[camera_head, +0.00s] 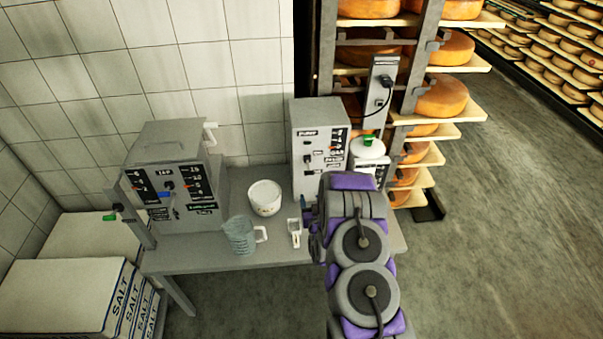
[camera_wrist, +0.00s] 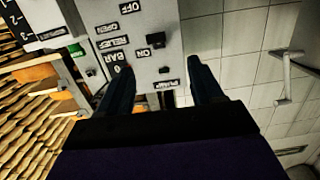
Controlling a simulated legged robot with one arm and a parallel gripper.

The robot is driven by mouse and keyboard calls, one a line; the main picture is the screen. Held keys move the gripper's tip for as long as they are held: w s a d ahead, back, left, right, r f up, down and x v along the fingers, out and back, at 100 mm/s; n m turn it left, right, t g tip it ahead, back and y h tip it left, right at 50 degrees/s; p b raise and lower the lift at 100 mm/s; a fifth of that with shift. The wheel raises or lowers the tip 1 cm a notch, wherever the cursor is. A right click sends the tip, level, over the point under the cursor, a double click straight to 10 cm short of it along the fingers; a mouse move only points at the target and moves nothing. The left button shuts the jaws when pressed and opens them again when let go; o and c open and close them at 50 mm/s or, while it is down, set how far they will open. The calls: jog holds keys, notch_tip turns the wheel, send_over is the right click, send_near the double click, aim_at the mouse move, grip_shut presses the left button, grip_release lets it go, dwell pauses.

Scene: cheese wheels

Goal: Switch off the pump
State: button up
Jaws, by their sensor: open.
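The pump box (camera_head: 312,116) is a grey cabinet with a PUMP label, standing on the right part of the steel table. Its front also shows in the wrist view (camera_wrist: 152,20), upside down, with ON and OFF labels. A black switch (camera_wrist: 156,40) sits on that front beside these labels; its exact position is hard to tell. My gripper (camera_wrist: 160,64) is open and empty, its two dark fingers pointing at the panel with a gap between them. In the head view my arm hides most of the gripper and the lower right of the box.
A second grey control box (camera_head: 170,150) stands at left on the table (camera_head: 190,262). A white tub (camera_head: 265,197), a measuring jug (camera_head: 240,235) and a small white tool (camera_head: 294,232) lie between. Salt sacks (camera_head: 70,290) are at left, cheese racks (camera_head: 440,130) at right.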

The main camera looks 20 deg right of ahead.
aim_at(309, 171)
jog(key=shift+t+h, duration=0.3)
jog(key=shift+t, duration=0.3)
jog(key=x, duration=0.5)
jog(key=f+x, duration=0.1)
jog(key=x, duration=0.9)
jog(key=shift+w+d+f, duration=0.15)
jog(key=shift+d, duration=0.25)
jog(key=shift+c, duration=0.3)
jog(key=shift+b, duration=0.3)
jog(key=c, duration=0.9)
